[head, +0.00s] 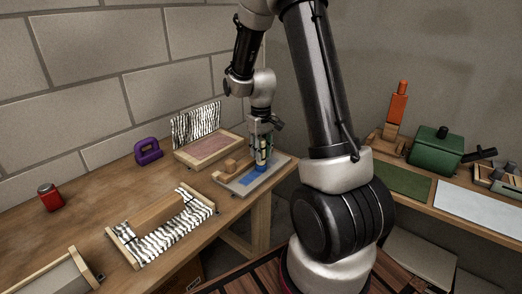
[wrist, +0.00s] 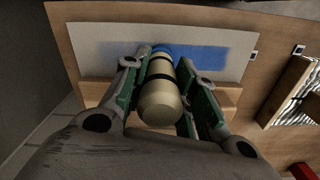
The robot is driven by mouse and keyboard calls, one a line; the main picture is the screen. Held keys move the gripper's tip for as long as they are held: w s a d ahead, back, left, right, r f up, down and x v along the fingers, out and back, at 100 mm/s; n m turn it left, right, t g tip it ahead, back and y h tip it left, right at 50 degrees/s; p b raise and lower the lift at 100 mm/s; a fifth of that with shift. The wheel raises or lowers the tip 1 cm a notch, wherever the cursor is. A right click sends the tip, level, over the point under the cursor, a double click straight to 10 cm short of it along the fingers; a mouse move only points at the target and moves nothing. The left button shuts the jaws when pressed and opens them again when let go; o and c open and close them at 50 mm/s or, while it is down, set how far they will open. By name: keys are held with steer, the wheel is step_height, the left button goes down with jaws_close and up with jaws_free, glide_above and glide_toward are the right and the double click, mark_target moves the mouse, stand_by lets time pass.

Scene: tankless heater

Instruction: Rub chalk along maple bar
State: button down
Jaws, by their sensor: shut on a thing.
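My gripper (head: 263,152) is shut on a cream cylinder with dark bands and a blue end, which I take as the chalk; it also shows in the wrist view (wrist: 160,95) between my green-lined fingers. The chalk's blue end is over a grey panel (wrist: 105,45) at a blue patch (wrist: 203,57); I cannot tell whether it touches. The patch also shows in the head view (head: 254,182). A pale wood strip (wrist: 98,92) runs along the panel in the wrist view. Which wood piece is the maple bar is not clear.
Small wood blocks (head: 230,166) sit by the panel. On the bench are a wood-framed tray (head: 208,150), a purple handled object (head: 148,150), a red can (head: 50,197) and a striped frame (head: 178,232). A green box (head: 434,152) stands on the right bench.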

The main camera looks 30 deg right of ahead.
steer(key=shift+f, duration=0.35)
steer(key=shift+a, duration=0.1)
steer(key=shift+s+a+r, duration=0.1)
steer(key=shift+s+a, duration=0.15)
steer(key=shift+a, duration=0.4)
steer(key=shift+d, duration=0.15)
steer(key=shift+w+d, duration=0.25)
steer(key=shift+d, duration=0.4)
steer(key=shift+w+d, duration=0.25)
steer(key=shift+d, duration=0.4)
steer(key=shift+s+a, duration=0.25)
steer(key=shift+a, duration=0.5)
steer(key=shift+s+a, duration=0.25)
steer(key=shift+a, duration=0.45)
